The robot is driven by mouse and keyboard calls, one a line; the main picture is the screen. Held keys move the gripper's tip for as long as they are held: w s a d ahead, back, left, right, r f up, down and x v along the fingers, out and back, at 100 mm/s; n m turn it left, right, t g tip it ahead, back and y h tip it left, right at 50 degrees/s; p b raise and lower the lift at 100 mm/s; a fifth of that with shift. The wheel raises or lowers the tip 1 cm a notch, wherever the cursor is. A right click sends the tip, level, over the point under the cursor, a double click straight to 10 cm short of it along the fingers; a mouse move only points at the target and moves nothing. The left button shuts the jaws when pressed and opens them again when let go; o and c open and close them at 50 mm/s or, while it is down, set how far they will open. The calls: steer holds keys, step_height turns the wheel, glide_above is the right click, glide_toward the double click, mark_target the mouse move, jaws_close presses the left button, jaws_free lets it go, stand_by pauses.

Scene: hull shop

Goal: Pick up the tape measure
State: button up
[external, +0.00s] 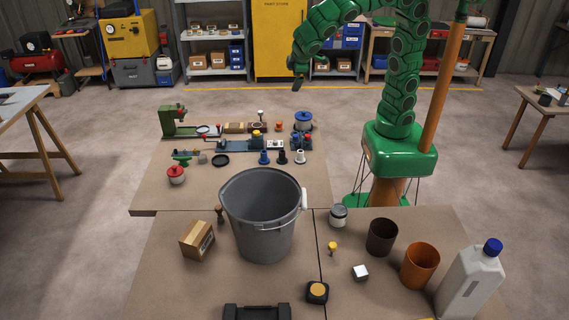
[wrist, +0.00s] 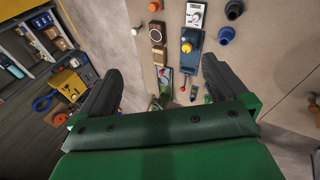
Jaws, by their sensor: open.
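The tape measure (external: 317,292), a small dark block with a yellow-orange round face, lies on the near table in the external view, right of the black case at the bottom edge. I cannot make it out in the wrist view. My gripper (external: 296,85) is high up, beyond the tables and far from the tape measure. In the wrist view my gripper (wrist: 160,80) has its two dark fingers wide apart with nothing between them held. Behind them show tools on the far table.
A large grey bucket (external: 260,225) stands beyond the tape measure. Small tools crowd the far table.

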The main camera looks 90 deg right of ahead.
steer(key=w+a+t, duration=0.2)
steer(key=w+a, duration=0.4)
steer(key=a, duration=0.5)
steer(key=w+a+t, duration=0.2)
steer(key=w+a, duration=0.3)
steer(key=a, duration=0.6)
steer(key=m+t+y, duration=0.2)
steer(key=t+y, duration=0.1)
steer(key=t, duration=0.3)
glide_above(320, 290)
step_height(320, 290, down, 24)
steer(key=shift+m, duration=0.8)
steer(key=s+f, duration=0.1)
steer(key=f, duration=0.1)
steer(key=s+f, duration=0.2)
steer(key=s+a+f, duration=0.1)
steer(key=f, duration=0.2)
steer(key=shift+s, duration=0.25)
steer(key=shift+s+f, duration=0.25)
steer(key=shift+f, duration=0.3)
steer(key=shift+x, duration=2.45)
steer(key=shift+f, duration=0.1)
steer(key=shift+c, duration=0.2)
